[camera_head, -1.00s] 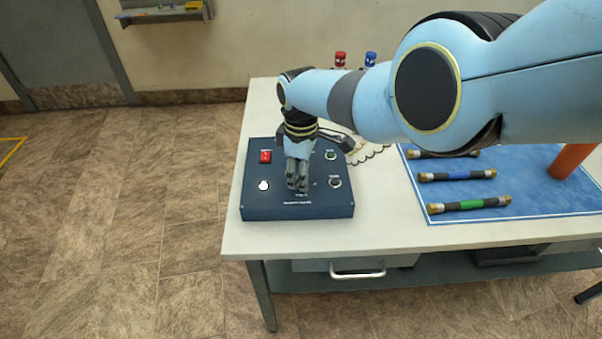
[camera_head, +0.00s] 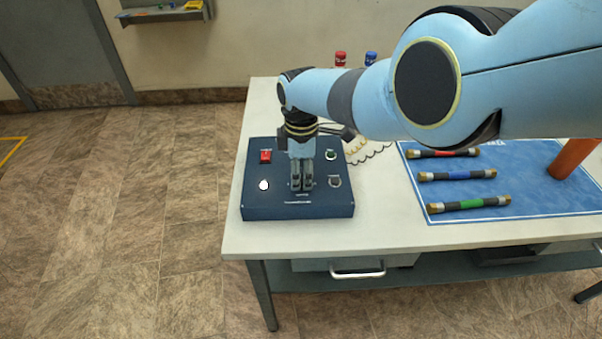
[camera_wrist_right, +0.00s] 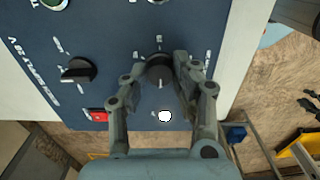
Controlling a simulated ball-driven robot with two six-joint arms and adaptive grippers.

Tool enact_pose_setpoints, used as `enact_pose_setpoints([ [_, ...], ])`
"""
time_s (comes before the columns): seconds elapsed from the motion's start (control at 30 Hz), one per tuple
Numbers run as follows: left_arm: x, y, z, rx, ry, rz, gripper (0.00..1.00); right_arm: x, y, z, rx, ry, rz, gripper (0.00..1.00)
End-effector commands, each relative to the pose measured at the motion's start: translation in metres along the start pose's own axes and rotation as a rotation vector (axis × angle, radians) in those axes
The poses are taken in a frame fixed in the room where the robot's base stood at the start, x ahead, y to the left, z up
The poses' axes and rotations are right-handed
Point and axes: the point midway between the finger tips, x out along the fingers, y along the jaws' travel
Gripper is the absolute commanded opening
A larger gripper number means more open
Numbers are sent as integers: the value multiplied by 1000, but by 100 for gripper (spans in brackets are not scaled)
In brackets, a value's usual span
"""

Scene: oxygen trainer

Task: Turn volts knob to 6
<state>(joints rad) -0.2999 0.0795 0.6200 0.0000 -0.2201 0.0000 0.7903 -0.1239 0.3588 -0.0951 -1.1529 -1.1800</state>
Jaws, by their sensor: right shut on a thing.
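A dark blue power supply panel (camera_head: 270,207) lies on the left of the table. My right gripper (camera_head: 302,186) points down over its front middle. In the right wrist view my right gripper (camera_wrist_right: 160,72) is shut on a round black knob (camera_wrist_right: 159,68), one finger on each side. The knob's pale pointer line shows, but the scale marks around it are too small to read, so I cannot tell its setting. A second black knob (camera_wrist_right: 78,70) stands free on the panel; the head view hides it behind my gripper.
The panel has a red switch (camera_head: 265,156), a lit white lamp (camera_head: 263,185), a green socket (camera_head: 330,155) and a black socket (camera_head: 335,182). A blue mat (camera_head: 530,190) with banded rods lies to the right. Red and blue items stand at the back edge.

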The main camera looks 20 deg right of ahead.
Motion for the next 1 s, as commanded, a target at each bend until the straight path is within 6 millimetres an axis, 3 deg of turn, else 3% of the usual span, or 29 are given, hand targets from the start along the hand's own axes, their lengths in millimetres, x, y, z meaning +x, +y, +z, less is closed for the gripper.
enact_pose_setpoints([
  [0.13, 0, 0, 0, 0, 0, 0, 40, 0, 0, 0, 0, 0, -1, 0],
  [0.17, 0, 0, 0, 0, 0, 0, 40, 0, 0, 0, 0, 0, 0, 32],
  [0.3, 0, 0, 0, 0, 0, 0, 40, 0, 0, 0, 0, 0, 0, 50],
  [0.73, 0, -2, 1, 1, -1, -2, 40, -4, 1, 0, 1, 0, 1, 51],
  [1.0, 0, -1, 0, 0, 0, -1, 40, -30, 0, 0, 1, 2, 3, 51],
])
